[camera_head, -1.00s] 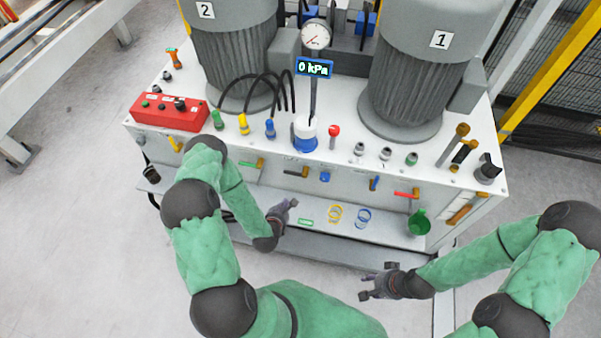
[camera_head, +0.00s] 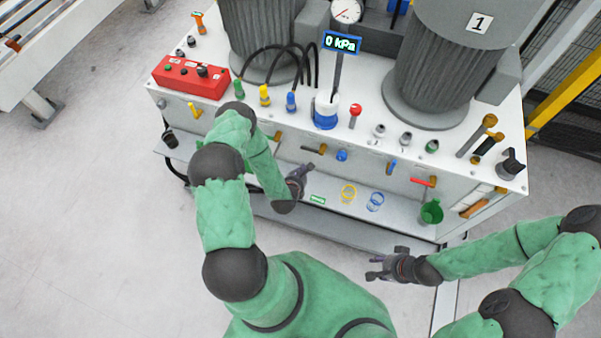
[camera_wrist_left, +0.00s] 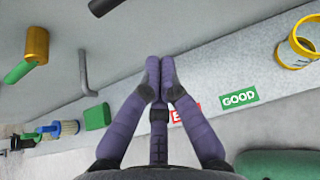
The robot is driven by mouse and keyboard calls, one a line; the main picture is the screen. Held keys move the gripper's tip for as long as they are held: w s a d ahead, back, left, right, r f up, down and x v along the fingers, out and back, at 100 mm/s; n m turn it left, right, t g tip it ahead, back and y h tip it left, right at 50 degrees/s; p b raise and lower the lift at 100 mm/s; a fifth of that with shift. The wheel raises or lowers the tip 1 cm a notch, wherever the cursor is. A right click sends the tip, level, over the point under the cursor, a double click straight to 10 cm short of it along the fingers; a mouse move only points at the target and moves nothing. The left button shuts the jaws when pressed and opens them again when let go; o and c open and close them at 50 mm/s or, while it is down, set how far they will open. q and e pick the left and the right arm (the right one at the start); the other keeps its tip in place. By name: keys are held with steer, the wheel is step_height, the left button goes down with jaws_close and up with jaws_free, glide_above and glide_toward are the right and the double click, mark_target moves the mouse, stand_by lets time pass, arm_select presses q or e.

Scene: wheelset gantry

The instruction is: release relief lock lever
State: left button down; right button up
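Several small levers sit along the front face of the white bench. In the head view these include a green-handled one (camera_head: 273,138), a black-handled one (camera_head: 315,150), a blue one (camera_head: 391,167) and a red one (camera_head: 423,181). I cannot tell which is the relief lock lever. My left gripper (camera_head: 305,171) is in front of the bench, below the black-handled lever. In the left wrist view its fingertips (camera_wrist_left: 160,68) meet with nothing between them. A gold lever with a green handle (camera_wrist_left: 28,55) shows there at left. My right gripper (camera_head: 374,268) is open and empty, in front of the bench.
A lower shelf carries a green GOOD tag (camera_wrist_left: 239,98), a yellow ring (camera_head: 348,194), a blue ring (camera_head: 375,201) and a green cup (camera_head: 431,212). A red control box (camera_head: 190,77), a 0 kPa display (camera_head: 342,43) and a red-knobbed lever (camera_head: 355,113) stand on top.

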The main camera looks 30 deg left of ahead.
arm_select(q)
steer(key=shift+w+a+r, duration=0.2)
steer(key=shift+w+r, duration=0.05)
steer(key=shift+w, duration=0.55)
steer(key=shift+w+a+r, duration=0.2)
steer(key=shift+w, duration=0.6)
steer(key=shift+w+a+r, duration=0.2)
steer(key=shift+w+r, duration=0.05)
steer(key=shift+w, duration=0.55)
arm_select(e)
steer(key=shift+f, duration=0.2)
arm_select(q)
steer(key=shift+w, duration=0.1)
steer(key=shift+r+m+y+b, duration=0.2)
steer(key=shift+m+y+b, duration=0.15)
steer(key=shift+m+y, duration=0.2)
arm_select(e)
steer(key=shift+s+d+f, duration=0.15)
steer(key=shift+s+f, duration=0.1)
steer(key=shift+s, duration=0.5)
arm_select(q)
steer(key=shift+a, duration=0.1)
arm_select(e)
steer(key=shift+s, duration=0.1)
